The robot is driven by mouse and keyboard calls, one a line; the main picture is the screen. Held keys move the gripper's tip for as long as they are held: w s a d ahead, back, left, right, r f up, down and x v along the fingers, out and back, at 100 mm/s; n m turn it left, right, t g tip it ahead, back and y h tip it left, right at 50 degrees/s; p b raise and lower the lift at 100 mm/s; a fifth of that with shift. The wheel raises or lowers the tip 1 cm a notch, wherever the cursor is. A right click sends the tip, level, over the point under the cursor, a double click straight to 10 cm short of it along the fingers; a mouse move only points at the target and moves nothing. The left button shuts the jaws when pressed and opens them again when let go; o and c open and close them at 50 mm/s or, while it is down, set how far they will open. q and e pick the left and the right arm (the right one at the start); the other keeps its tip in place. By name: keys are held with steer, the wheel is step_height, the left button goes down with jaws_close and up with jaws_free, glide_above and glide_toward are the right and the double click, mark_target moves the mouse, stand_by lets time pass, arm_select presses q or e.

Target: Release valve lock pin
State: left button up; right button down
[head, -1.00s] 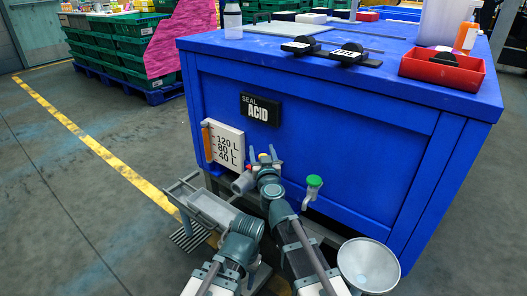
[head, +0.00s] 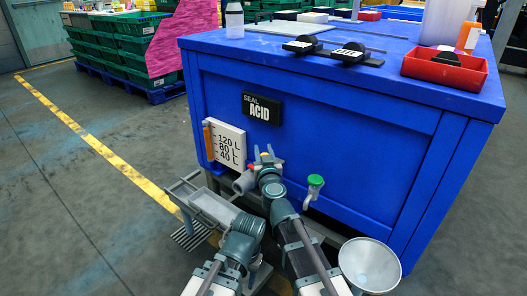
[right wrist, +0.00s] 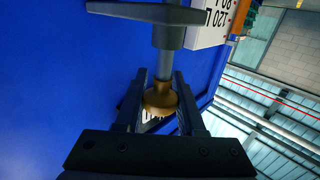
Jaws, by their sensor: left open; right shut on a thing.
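In the head view my right gripper (head: 268,158) is at the valve outlet (head: 243,183), low on the front of the blue tank (head: 330,140). In the right wrist view its two dark fingers (right wrist: 161,88) are shut on either side of a brass-coloured knob, seemingly the lock pin (right wrist: 160,99). A grey stem (right wrist: 169,38) with a crossbar stands just beyond the knob. My left gripper (head: 244,224) is lower in the head view, beside the grey metal tray (head: 213,207). It is open, but its fingertips are mostly hidden.
A green-handled tap (head: 315,183) sticks out to the right of the valve. A level gauge (head: 226,143) is on the tank's front left. The floor at left is clear.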

stand_by(0.7)
step_height(320, 180, up, 3)
steer(key=p, duration=0.3)
steer(key=shift+r, duration=0.2)
steer(key=c, duration=0.5)
jaws_free()
